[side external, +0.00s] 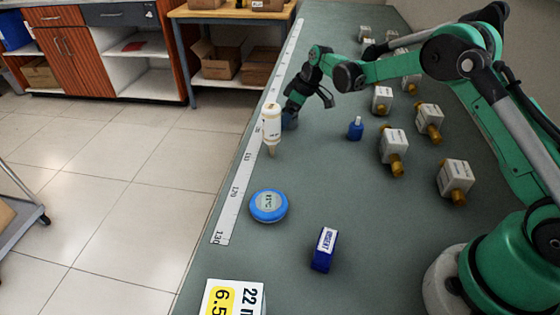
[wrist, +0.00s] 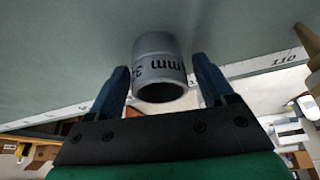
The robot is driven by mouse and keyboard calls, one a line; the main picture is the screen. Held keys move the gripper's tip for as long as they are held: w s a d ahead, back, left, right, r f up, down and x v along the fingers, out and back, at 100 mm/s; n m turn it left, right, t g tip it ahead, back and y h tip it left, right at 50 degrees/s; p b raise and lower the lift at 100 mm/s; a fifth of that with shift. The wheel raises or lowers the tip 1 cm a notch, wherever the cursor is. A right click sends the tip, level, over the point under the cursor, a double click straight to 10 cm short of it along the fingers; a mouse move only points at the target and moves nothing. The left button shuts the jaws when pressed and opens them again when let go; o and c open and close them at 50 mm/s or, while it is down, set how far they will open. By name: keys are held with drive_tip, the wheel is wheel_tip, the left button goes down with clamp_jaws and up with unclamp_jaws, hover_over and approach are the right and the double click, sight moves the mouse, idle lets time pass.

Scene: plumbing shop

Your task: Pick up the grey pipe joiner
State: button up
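The grey pipe joiner (wrist: 157,67) is a short grey tube with dark printed lettering, "mm" among it, in the middle of the wrist view. Its open end faces the wrist camera. My gripper (wrist: 160,78) has its two blue fingers on either side of the joiner, with a narrow gap at each side, so it looks open around it. In the side view my gripper (side external: 290,118) is low over the far left part of the bench, just behind a white bottle. I cannot make out the joiner in the side view.
The white bottle (side external: 271,128) stands close to my gripper. A small blue bottle (side external: 355,129), a round blue tape or gauge (side external: 269,205) and a blue box (side external: 324,249) are on the bench. Several white valves with brass ends (side external: 394,145) stand right. A ruler strip (side external: 239,185) runs along the left edge.

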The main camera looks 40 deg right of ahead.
drive_tip(key=c, duration=1)
drive_tip(key=shift+r, duration=0.1)
